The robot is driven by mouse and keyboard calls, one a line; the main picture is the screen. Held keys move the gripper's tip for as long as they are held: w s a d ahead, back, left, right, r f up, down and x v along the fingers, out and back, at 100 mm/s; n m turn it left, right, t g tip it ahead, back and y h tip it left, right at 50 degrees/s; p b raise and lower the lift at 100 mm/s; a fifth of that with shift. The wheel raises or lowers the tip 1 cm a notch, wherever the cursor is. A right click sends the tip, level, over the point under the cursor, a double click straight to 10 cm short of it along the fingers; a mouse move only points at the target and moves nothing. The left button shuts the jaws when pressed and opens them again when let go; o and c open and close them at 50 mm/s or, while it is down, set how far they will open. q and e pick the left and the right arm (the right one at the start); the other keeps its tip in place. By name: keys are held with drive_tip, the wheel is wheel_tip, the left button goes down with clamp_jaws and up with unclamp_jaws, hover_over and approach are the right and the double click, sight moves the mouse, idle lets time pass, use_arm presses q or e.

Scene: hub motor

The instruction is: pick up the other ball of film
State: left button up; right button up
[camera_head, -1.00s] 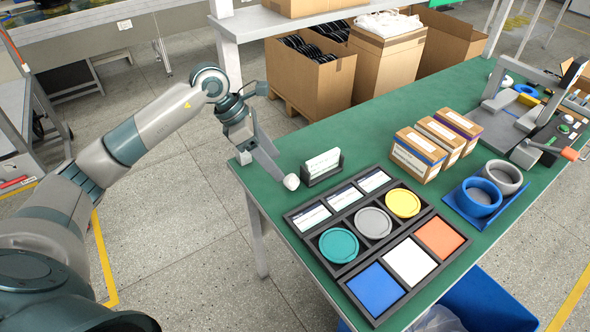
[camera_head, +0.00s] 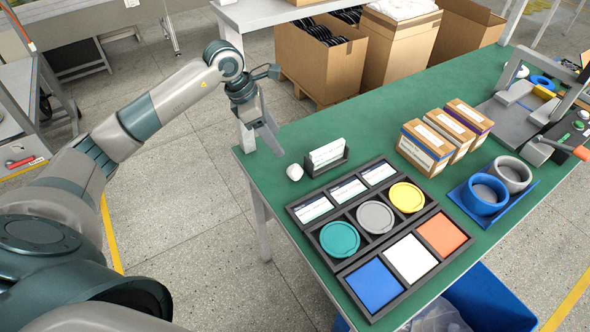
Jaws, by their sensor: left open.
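A small white crumpled ball of film (camera_head: 294,172) lies on the green table (camera_head: 341,112) near its left edge, just left of a card holder. My left gripper (camera_head: 261,146) is open and empty, above the table's left corner. It is up and left of the ball, and a gap shows between its fingers and the ball. My right gripper is not in view.
The black card holder (camera_head: 328,158) stands close beside the ball. Trays with coloured lids (camera_head: 340,239) lie in front, with several boxes (camera_head: 425,150) and blue and grey rings (camera_head: 487,196) to the right. A blue bin (camera_head: 490,300) with clear film stands below the front edge.

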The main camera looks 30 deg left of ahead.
use_arm(q)
drive_tip(key=p, duration=0.3)
hover_over(292, 168)
drive_tip(key=a, duration=0.1)
drive_tip(key=f, duration=0.7)
drive_tip(key=shift+s+a+f, duration=0.15)
drive_tip(key=shift+s+f, duration=0.1)
drive_tip(key=shift+f, duration=0.05)
drive_tip(key=shift+w+f, duration=0.1)
drive_tip(key=shift+f, duration=0.3)
drive_tip(key=shift+d+f+p, duration=0.2)
drive_tip(key=shift+f+p, duration=0.25)
drive_tip(key=shift+p, duration=0.05)
drive_tip(key=x, duration=0.1)
drive_tip(key=p+x, duration=0.2)
drive_tip(key=shift+s+f, duration=0.2)
drive_tip(key=shift+f, duration=0.2)
drive_tip(key=shift+w+f, duration=0.1)
drive_tip(key=shift+f, duration=0.2)
drive_tip(key=shift+c, duration=0.6)
